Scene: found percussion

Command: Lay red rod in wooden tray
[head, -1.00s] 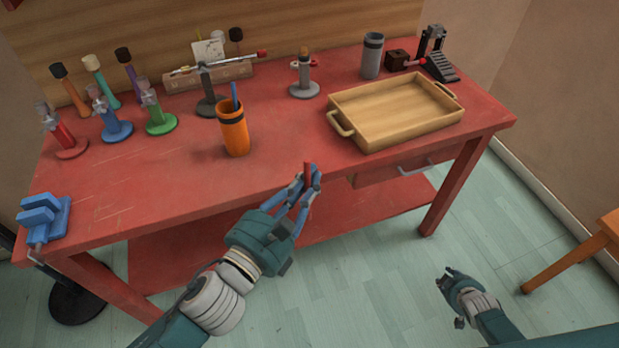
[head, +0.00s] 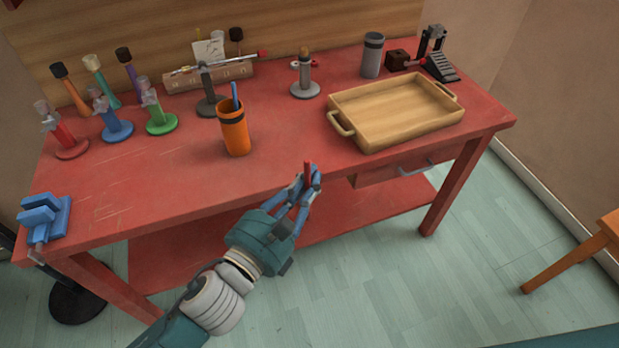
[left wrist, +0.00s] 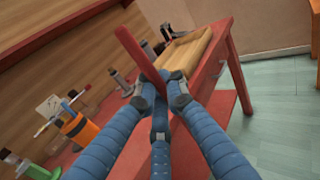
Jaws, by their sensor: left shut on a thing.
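The red rod (head: 308,174) is held between the fingertips of my left gripper (head: 303,185), at the front edge of the table. In the left wrist view the rod (left wrist: 137,52) stands up at a tilt between the blue fingers of the gripper (left wrist: 160,95), which are shut on it. Its lower part is partly hidden by the fingers. The wooden tray (head: 341,122) sits on the right part of the table, to the right of and beyond the gripper, and looks empty. The tray also shows in the left wrist view (left wrist: 205,42). My right gripper is out of view.
The red table (head: 180,185) has free room at its front. An orange cup (head: 234,133) with a blue stick stands left of the tray. A grey cylinder (head: 372,56) and a dark stepped device (head: 438,62) stand behind the tray. A blue vise (head: 45,217) is at the left edge.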

